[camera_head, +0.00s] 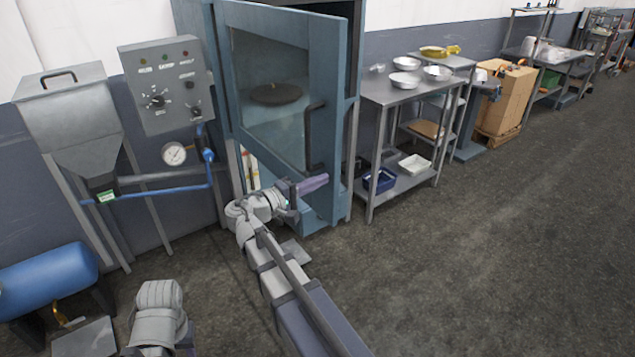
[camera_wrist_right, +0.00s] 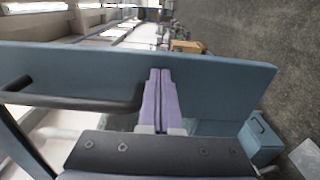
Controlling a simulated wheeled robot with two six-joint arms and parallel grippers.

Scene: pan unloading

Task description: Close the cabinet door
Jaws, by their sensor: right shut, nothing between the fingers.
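The blue-green cabinet (camera_head: 352,110) stands at the back centre. Its door (camera_head: 228,90), with a glass window and a black handle (camera_head: 313,135), stands ajar, its handle edge out in front of the cabinet frame. A dark round pan (camera_head: 275,93) shows through the glass. My right gripper (camera_head: 314,184) is shut and empty, its purple fingers at the lower door below the handle. In the right wrist view, the fingers (camera_wrist_right: 159,85) overlap the door panel (camera_wrist_right: 220,90) beside the handle (camera_wrist_right: 75,97); contact is unclear. My left gripper is out of frame.
A control panel (camera_head: 165,85), a hopper (camera_head: 72,105) and a blue pipe (camera_head: 150,193) are left of the cabinet. A blue tank (camera_head: 45,280) is at the lower left. A metal table (camera_head: 375,90) with bowls stands right of it. The floor at right is clear.

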